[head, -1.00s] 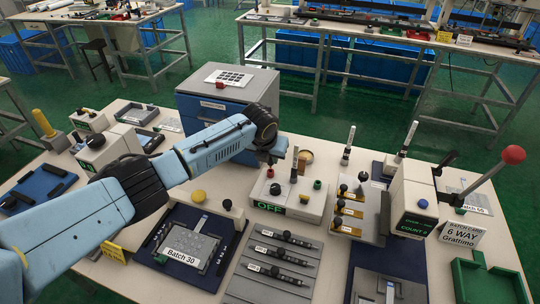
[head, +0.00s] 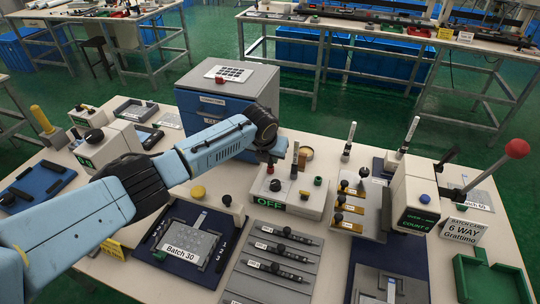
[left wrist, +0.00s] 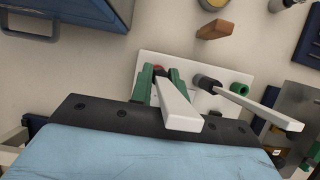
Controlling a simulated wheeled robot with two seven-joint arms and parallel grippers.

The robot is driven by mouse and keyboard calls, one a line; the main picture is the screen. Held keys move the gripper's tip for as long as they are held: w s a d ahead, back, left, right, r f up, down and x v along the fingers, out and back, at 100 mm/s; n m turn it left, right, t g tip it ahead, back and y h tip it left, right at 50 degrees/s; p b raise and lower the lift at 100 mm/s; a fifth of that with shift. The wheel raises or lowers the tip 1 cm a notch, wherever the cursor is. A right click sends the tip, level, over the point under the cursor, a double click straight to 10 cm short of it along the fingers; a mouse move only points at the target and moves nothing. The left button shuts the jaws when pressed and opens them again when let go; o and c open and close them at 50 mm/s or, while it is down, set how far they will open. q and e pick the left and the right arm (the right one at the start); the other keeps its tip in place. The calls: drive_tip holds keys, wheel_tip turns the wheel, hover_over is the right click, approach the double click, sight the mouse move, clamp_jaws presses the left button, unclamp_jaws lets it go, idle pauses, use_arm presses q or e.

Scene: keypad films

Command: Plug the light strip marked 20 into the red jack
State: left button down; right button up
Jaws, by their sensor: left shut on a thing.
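My left gripper (head: 270,162) is over the left part of a white box (head: 307,204) with an OFF display. In the left wrist view its green fingers (left wrist: 158,88) are shut on a white light strip (left wrist: 180,108). The red jack (left wrist: 160,70) shows just behind the strip's far end; I cannot tell whether the strip is seated in it. The number on the strip is not readable. Another strip (left wrist: 262,108) with a black base stands in the middle of the box. A green jack (left wrist: 240,89) is to its right. My right gripper is not seen.
A blue drawer cabinet (head: 210,103) stands behind my gripper. A slotted fixture (head: 370,222) and a press with a red-knobbed lever (head: 516,149) are to the right. A brown block (left wrist: 215,30) lies behind the box.

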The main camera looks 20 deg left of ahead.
use_arm(q)
drive_tip(key=shift+f+b, duration=0.4)
drive_tip(key=shift+f, duration=0.3)
drive_tip(key=c, duration=1.3)
unclamp_jaws()
drive_tip(key=shift+o, duration=0.2)
drive_tip(key=shift+r, duration=0.1)
drive_tip(key=shift+s+r, duration=0.2)
drive_tip(key=shift+r, duration=0.35)
drive_tip(key=p+v, duration=0.2)
drive_tip(key=v, duration=1)
